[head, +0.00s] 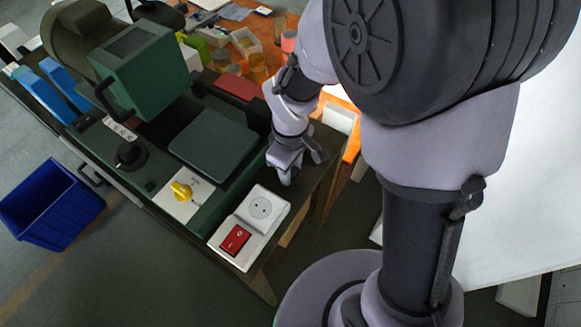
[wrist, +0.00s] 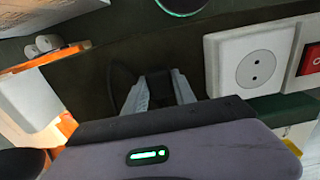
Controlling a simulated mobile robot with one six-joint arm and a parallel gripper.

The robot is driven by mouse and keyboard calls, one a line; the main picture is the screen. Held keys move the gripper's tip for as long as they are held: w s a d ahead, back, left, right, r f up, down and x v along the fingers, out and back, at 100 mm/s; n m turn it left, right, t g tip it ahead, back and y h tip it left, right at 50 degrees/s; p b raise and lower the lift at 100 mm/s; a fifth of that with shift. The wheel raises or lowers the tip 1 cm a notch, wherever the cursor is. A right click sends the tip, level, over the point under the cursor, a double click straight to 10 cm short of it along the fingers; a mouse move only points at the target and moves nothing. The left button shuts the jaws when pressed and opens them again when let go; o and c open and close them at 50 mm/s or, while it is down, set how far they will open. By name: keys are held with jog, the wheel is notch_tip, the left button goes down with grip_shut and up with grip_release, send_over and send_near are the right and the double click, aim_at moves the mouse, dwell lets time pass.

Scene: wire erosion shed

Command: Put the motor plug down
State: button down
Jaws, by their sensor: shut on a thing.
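My gripper (head: 286,172) points down over the dark bench edge, just behind the white socket. In the wrist view its two grey fingers (wrist: 160,92) are closed on the black motor plug (wrist: 158,84). A dark cable (wrist: 116,84) curves beside the plug on the left. In the head view the plug is hidden by my gripper. The white wall-type socket (head: 262,207) has a round face with two holes and is empty; it also shows in the wrist view (wrist: 256,68), right of the plug. I cannot tell whether the plug touches the bench.
A red rocker switch (head: 235,240) sits beside the socket, and a yellow knob (head: 181,190) sits on a white plate. A dark green machine (head: 145,75) stands behind. An orange crate (head: 350,148) is right of my gripper. A blue bin (head: 52,207) stands on the floor.

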jog(key=c, duration=1)
grip_release()
notch_tip(320, 180, up, 13)
jog(key=p, duration=0.5)
jog(key=s+d+r+m+t, duration=0.2)
jog(key=s+r+m, duration=0.1)
jog(key=r+m, duration=0.1)
jog(key=s+d+r+m+t+y, duration=0.1)
jog(key=s+d+r+m+t, duration=0.1)
jog(key=s+r+m, duration=0.2)
jog(key=s+d+r+m+t+y, duration=0.1)
jog(key=s+d+r+m, duration=0.1)
jog(key=s+r+m, duration=0.2)
jog(key=shift+s+d+r+m+t, duration=0.1)
jog(key=shift+d+r+m+t, duration=0.15)
jog(key=shift+m, duration=0.45)
jog(key=shift+s+d+r+m+t, duration=0.15)
jog(key=shift+r+m, duration=0.2)
jog(key=shift+m, duration=0.35)
